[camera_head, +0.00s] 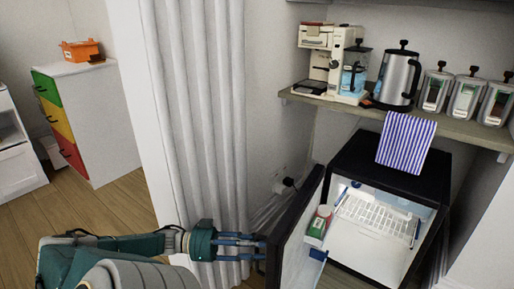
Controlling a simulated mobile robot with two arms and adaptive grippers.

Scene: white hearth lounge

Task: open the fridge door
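The small black fridge (437,188) stands under the shelf at the right, and its lit white inside shows. Its door (296,230) stands wide open, swung out to the left and toward me. A small container with a red top (319,221) sits in the door's inner shelf. My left gripper (262,250) is at the outer side of the door, close to its edge. Its blue fingers reach the door's dark face. The door partly hides the fingertips, so I cannot tell contact or grip. My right gripper is not in view.
A striped cloth (406,142) hangs over the fridge top. The shelf (455,127) above holds a coffee machine (333,62), a kettle (398,78) and canisters (466,98). A pale curtain (200,120) hangs left of the door. Open wooden floor (110,213) lies farther left.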

